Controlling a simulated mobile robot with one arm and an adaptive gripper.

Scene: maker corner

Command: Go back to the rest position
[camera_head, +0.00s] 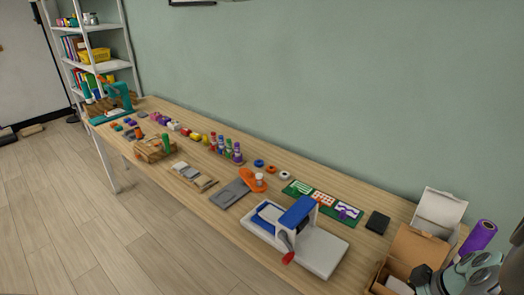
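My arm shows at the lower right corner, with grey and teal parts (462,276) beside the cardboard boxes. I cannot make out the fingertips, so whether my gripper is open, shut or holding something is not clear. The long wooden workbench (215,205) runs from the lower right to the far left along the green wall.
A white and blue press (297,238) with a red-tipped lever stands near the bench front. Open cardboard boxes (415,246) and a purple roll (478,236) sit at the right end. A shelf rack (92,48) stands far left. The wooden floor (75,230) in front is clear.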

